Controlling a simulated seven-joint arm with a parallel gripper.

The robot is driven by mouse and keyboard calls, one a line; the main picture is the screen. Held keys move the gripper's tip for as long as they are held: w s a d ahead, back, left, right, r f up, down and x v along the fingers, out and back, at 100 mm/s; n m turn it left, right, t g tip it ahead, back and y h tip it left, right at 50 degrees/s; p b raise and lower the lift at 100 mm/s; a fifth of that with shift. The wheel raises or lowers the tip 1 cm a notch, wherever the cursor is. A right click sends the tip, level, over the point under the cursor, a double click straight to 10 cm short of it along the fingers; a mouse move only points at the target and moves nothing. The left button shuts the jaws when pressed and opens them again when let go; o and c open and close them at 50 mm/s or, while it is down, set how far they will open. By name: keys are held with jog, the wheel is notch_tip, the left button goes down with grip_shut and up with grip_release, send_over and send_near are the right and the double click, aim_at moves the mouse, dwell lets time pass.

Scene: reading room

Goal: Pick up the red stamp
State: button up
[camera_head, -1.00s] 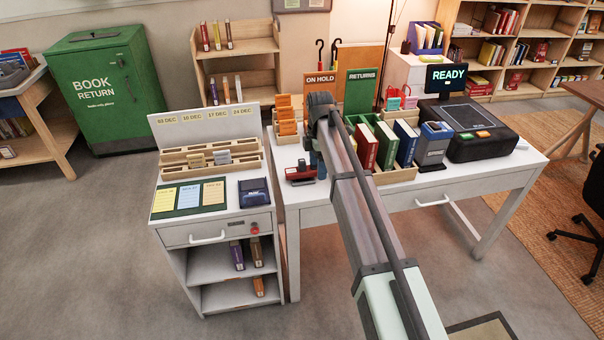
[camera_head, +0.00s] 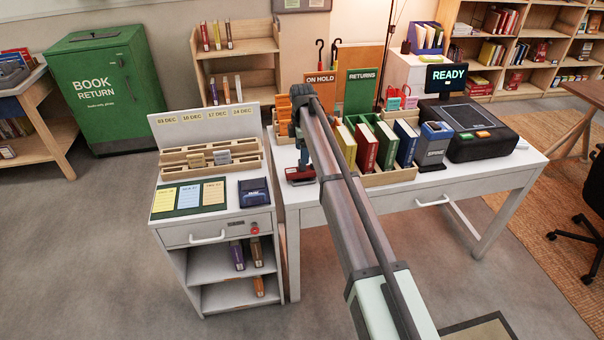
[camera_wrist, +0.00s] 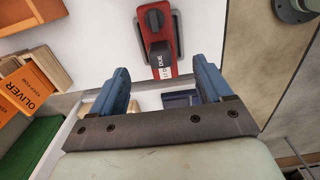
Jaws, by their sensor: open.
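The red stamp (camera_head: 299,177) sits on the white desk (camera_head: 455,182), near its left front edge. My gripper (camera_head: 303,160) is over the stamp, and the arm hides part of that area. In the wrist view my gripper (camera_wrist: 160,76) is open, with its two blue fingers apart and nothing held. The stamp shows ahead of the gap between the fingertips. I cannot tell the remaining height.
Orange cards (camera_wrist: 27,90) stand in a holder left of the fingers in the wrist view. A book crate (camera_head: 392,176) is right of the stamp. A lower white cabinet (camera_head: 180,237) with a dark blue ink pad (camera_head: 253,192) adjoins the desk at left.

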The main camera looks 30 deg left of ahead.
aim_at(302, 166)
jog(key=shift+f, duration=3.85)
jog(key=c, duration=1.3)
jog(key=shift+o, duration=0.2)
notch_tip(302, 166, up, 10)
jog(key=shift+r, duration=0.1)
